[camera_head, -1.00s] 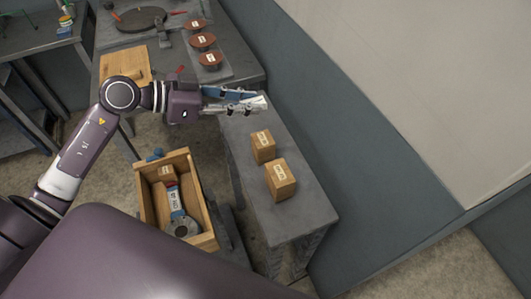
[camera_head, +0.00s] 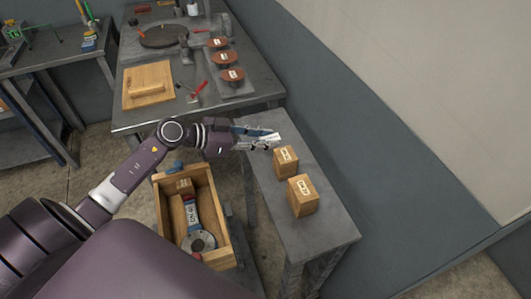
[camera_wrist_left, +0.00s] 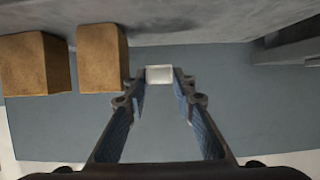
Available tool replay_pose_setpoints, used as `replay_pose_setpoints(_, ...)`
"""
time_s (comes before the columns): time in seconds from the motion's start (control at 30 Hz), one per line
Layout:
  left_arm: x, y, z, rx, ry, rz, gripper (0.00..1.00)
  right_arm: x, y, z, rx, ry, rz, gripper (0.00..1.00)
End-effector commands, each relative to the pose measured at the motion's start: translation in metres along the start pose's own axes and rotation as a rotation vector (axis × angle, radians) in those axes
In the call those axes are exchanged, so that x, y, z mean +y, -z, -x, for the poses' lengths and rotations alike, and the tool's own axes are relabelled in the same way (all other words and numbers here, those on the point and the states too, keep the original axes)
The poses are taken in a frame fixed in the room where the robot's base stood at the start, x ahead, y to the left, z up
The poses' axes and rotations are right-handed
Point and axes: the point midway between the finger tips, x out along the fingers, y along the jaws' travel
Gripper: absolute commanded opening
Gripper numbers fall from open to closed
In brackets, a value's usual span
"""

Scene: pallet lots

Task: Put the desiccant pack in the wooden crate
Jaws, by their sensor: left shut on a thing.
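My left gripper (camera_head: 268,138) is shut on a small white pack (camera_head: 274,137), likely the desiccant pack, and holds it above the narrow grey bench. In the left wrist view the white pack (camera_wrist_left: 160,74) sits between the two fingertips. The open wooden crate (camera_head: 226,222) stands lower left of the gripper, left of the bench. Inside it are a small brown box (camera_head: 184,186), a blue and white labelled item (camera_head: 191,210) and a grey round part (camera_head: 201,241). My right gripper is not in view.
A workbench behind holds a wooden board (camera_head: 148,85), a red-handled tool (camera_head: 197,90) and several brown discs (camera_head: 231,75). A wall runs along the right.

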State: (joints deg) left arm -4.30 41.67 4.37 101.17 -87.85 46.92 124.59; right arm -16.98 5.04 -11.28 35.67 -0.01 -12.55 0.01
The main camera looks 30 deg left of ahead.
Motion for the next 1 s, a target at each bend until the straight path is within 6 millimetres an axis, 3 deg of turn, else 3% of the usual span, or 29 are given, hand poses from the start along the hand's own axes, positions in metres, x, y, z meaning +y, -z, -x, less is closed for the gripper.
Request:
replay_pose_setpoints(0.4, 0.000, -0.046, -0.019, 0.002, 0.000, 0.003, 0.07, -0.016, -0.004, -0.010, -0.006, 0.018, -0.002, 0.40)
replay_pose_setpoints(0.87, 0.000, -0.053, -0.022, 0.000, 0.000, 0.000, 0.07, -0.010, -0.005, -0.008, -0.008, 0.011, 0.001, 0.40)
replay_pose_setpoints(0.9, 0.000, -0.053, -0.022, 0.001, 0.000, -0.001, 0.28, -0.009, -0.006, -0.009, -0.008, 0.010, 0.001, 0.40)
replay_pose_setpoints(1.0, 0.000, -0.053, -0.022, 0.001, 0.000, -0.001, 0.39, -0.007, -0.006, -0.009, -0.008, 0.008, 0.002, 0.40)
